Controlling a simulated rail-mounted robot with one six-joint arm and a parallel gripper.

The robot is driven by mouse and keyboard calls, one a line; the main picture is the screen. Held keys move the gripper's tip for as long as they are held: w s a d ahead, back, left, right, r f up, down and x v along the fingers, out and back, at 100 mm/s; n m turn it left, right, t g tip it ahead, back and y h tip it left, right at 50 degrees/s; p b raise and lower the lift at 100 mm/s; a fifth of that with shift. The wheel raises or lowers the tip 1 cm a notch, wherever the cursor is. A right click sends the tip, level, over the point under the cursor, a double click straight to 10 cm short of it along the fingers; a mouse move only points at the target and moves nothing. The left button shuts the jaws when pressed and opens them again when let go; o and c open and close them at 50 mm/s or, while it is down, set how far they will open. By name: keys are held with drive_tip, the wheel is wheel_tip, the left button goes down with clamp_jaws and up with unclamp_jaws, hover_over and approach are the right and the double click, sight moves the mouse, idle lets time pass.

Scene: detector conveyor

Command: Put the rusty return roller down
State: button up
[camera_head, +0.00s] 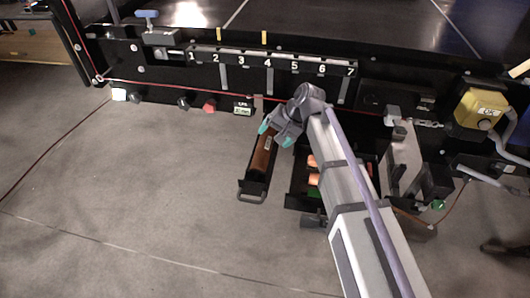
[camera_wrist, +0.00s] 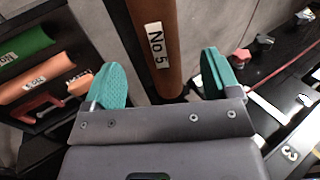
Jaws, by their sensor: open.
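The rusty return roller (camera_head: 264,150) is a brown cylinder lying lengthwise in a narrow black tray (camera_head: 252,196) that hangs out from the conveyor frame. In the wrist view the roller (camera_wrist: 152,30) carries a white "No 5" label. My gripper (camera_head: 276,133) is at the roller's upper part in the head view. Its teal fingers (camera_wrist: 163,80) are apart, one to each side of the roller's near end in the wrist view. I cannot tell whether either finger touches it. My gripper and arm hide part of the frame behind.
A wider black tray right of the roller holds orange rollers (camera_head: 313,180) and a green roller (camera_wrist: 25,44). The conveyor frame has a strip numbered 1 to 7 (camera_head: 272,60), a red knob (camera_head: 209,105) and a yellow box (camera_head: 482,108). The floor (camera_head: 130,190) at left is clear.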

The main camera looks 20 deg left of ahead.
sight(268, 143)
drive_tip(key=b+x, duration=0.4)
drive_tip(key=x, duration=0.1)
drive_tip(key=shift+d+f+b, duration=0.1)
drive_tip(key=shift+f+b, duration=0.15)
drive_tip(key=shift+b, duration=0.15)
drive_tip(key=shift+r, duration=0.25)
drive_tip(key=shift+c, duration=0.4)
